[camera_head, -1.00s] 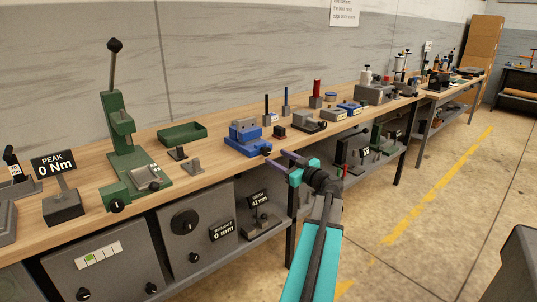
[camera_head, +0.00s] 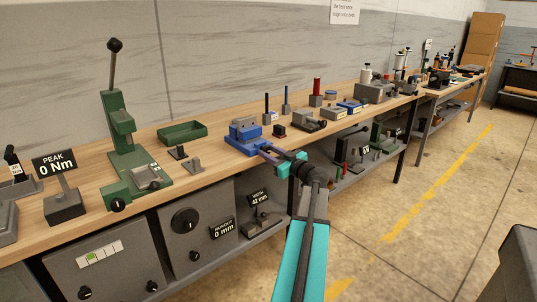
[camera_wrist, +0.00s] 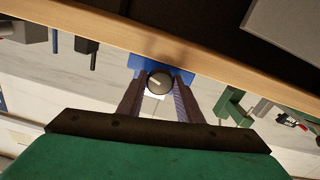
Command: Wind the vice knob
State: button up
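The blue vice (camera_head: 241,141) stands at the front edge of the wooden bench, left of my gripper in the head view. Its round dark knob (camera_wrist: 159,82) faces my wrist camera and has a light pointer mark; a strip of the blue vice (camera_wrist: 140,62) shows behind it. My gripper (camera_wrist: 158,88) is open, with one finger on each side of the knob and a small gap visible on both sides. In the head view my gripper (camera_head: 268,154) reaches the vice front from the right, and the knob is hard to make out there.
The green press (camera_head: 125,150) with its tall lever and a green tray (camera_head: 182,133) stand left of the vice. A grey clamp-like block (camera_head: 310,124) stands to the right. The bench edge lies just below the gripper.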

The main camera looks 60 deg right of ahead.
jog(key=c, duration=0.4)
jog(key=shift+s+a+f, duration=0.1)
jog(key=shift+s+a, duration=0.05)
jog(key=shift+a, duration=0.2)
jog(key=shift+d, duration=0.2)
